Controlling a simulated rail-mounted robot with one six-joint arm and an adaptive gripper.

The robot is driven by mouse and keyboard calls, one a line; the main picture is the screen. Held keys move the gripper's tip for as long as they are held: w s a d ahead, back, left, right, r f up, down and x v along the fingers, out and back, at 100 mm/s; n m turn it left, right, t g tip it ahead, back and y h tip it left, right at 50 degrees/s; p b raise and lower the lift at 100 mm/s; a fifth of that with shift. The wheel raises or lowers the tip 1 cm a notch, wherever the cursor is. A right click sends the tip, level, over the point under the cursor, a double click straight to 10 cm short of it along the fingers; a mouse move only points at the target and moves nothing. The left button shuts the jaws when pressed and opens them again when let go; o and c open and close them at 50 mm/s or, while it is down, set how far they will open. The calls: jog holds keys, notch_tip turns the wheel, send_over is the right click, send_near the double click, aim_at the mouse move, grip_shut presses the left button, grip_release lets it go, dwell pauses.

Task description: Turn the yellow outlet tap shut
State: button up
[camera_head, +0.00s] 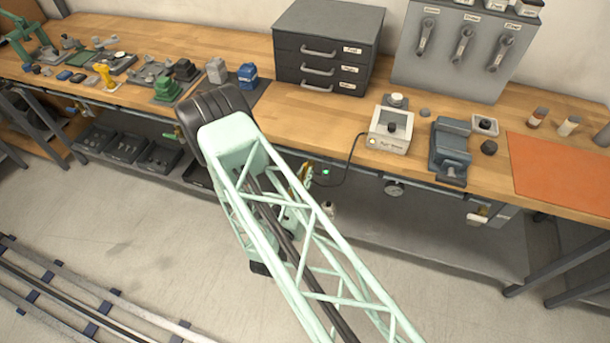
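A small yellow part (305,173) shows at the front edge of the workbench, just right of my arm. It may be the yellow outlet tap, but it is partly covered by my pale green lattice arm and too small to tell how its handle is turned. My arm rises from the bottom right to a dark elbow in front of the bench, then folds down behind the lattice. I cannot make out my gripper; it seems hidden behind the arm. Whether anything touches the yellow part cannot be seen.
The wooden bench (290,118) carries a grey drawer cabinet (325,45), a switch box (390,130) with a cable, a blue-grey vise (450,150) and an orange mat (565,175). Open floor lies at lower left, beside rails.

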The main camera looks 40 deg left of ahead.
jog(key=shift+n, duration=0.4)
grip_shut()
jog(key=shift+s+a+f+n+b, duration=0.1)
jog(key=shift+a+f+n+b, duration=0.25)
jog(key=shift+n, duration=2.1)
jog(key=shift+s+a+f+n+b, duration=0.15)
jog(key=shift+n+b, duration=0.25)
jog(key=shift+n, duration=2.1)
jog(key=shift+w+a+f+n+b, duration=0.15)
jog(key=shift+f+n+b, duration=0.2)
jog(key=shift+n, duration=2.1)
jog(key=shift+s, duration=0.1)
jog(key=o, duration=0.7)
grip_release()
jog(key=shift+s+d, duration=0.1)
jog(key=shift+s, duration=0.1)
